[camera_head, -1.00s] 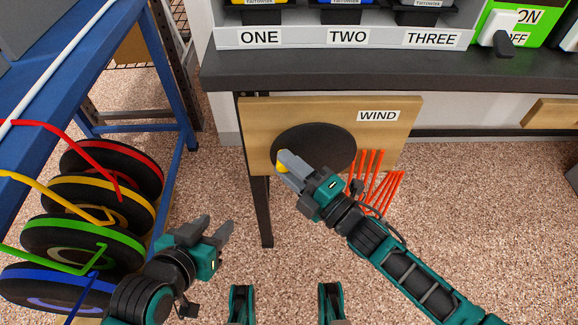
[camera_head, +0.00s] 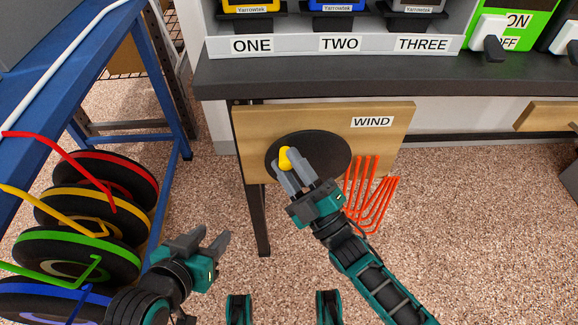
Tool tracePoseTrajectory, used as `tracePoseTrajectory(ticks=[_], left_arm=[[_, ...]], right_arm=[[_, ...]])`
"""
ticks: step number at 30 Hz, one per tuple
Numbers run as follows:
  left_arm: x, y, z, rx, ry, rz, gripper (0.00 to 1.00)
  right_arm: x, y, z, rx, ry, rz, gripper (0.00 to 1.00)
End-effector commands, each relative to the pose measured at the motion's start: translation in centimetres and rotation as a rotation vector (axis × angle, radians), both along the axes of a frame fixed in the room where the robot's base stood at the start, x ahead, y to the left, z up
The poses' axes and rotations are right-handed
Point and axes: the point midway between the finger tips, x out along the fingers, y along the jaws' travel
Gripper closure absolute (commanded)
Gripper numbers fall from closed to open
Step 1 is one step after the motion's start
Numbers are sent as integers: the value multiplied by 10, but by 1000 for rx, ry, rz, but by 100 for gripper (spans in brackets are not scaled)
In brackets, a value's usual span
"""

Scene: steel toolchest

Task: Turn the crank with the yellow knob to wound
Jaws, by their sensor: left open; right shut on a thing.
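The crank is a black disc (camera_head: 331,151) on a wooden panel (camera_head: 256,125) marked WIND (camera_head: 372,122). Its yellow knob (camera_head: 285,157) sits at the disc's upper left. My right gripper (camera_head: 287,171) is shut on the yellow knob, with its fingers on either side of it. The gripper covers the lower middle of the disc. My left gripper (camera_head: 210,240) is open and empty, low at the left, well apart from the panel.
Several orange-red prongs (camera_head: 367,200) stand below the panel, close to my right arm. A rack of reels (camera_head: 80,230) with coloured hoses is at the left. A dark worktop (camera_head: 330,75) runs above the panel. Speckled floor is clear at the right.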

Motion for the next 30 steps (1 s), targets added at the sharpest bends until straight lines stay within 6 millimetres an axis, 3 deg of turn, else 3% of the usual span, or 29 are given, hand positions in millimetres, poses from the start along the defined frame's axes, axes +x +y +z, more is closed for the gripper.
tracePoseTrajectory(ticks=[13, 14, 18, 21, 30], left_arm=[[0, 0, 0, 0, -1, 0, 57], [0, 0, 0, 0, -1, 0, 57], [0, 0, 0, 0, -1, 0, 57], [0, 0, 0, 0, -2, 1, 57], [1, 0, 1, 0, -2, 1, 57]], right_arm=[[0, -2, -1, 13, 3, -1, 100], [0, -2, -1, 12, 3, -2, 69], [0, -1, 0, 12, 3, -2, 55], [0, -1, 0, 12, 2, -1, 48], [0, -3, -2, 12, 1, 0, 48]])
